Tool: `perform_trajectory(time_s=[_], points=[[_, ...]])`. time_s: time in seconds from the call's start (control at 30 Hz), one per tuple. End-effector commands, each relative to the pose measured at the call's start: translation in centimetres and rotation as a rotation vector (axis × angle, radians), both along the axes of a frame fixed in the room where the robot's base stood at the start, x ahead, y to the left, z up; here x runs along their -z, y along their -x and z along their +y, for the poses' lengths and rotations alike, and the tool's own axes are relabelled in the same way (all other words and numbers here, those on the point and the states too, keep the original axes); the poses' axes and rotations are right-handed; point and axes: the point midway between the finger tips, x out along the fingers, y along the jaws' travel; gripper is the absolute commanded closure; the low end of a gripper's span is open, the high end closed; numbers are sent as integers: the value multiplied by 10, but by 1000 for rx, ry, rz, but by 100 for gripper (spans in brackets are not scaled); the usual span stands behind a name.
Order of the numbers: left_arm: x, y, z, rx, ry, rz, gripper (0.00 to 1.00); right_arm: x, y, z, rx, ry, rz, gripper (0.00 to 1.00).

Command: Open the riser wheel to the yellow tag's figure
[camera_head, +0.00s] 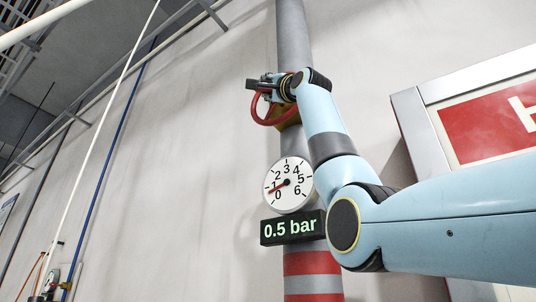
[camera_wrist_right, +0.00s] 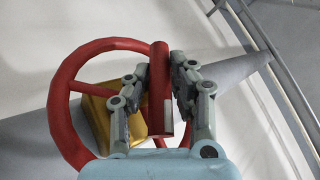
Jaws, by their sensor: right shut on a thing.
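The red riser wheel (camera_head: 256,108) sits high on the grey riser pipe (camera_head: 293,35), on a brass-coloured valve body (camera_head: 289,122). My right gripper (camera_head: 266,84) is at the wheel's upper part. In the right wrist view the wheel's rim (camera_wrist_right: 62,105) fills the left side, and my right gripper (camera_wrist_right: 161,75) is shut on the wheel's red cylindrical handle (camera_wrist_right: 158,112). A round gauge (camera_head: 289,184) marked 0 to 6 has its red needle pointing low left, between 0 and 1. The display (camera_head: 292,228) below it reads 0.5 bar. No yellow tag with a figure shows. My left gripper is out of view.
A grey-framed cabinet with a red panel (camera_head: 490,122) stands on the wall at the right, behind my right arm. Red and pale bands (camera_head: 313,264) ring the lower riser. Thin white and blue pipes (camera_head: 112,115) run along the left wall. The wall between is bare.

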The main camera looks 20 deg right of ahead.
Motion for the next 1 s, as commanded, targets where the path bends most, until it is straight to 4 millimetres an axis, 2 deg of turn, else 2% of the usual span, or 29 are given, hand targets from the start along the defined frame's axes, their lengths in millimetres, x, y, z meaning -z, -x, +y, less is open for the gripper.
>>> perform_trajectory(time_s=[0.2,0.23,0.4,0.77,1.0], points=[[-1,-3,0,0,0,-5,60,-2,1,-1,2,0,-5,100],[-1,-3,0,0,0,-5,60,-2,1,-1,2,0,-5,77],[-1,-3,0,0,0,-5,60,-1,1,0,1,0,-2,56],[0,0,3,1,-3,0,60,2,5,-1,1,0,-3,56],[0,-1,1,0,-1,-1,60,27,32,-8,2,0,-4,56]])
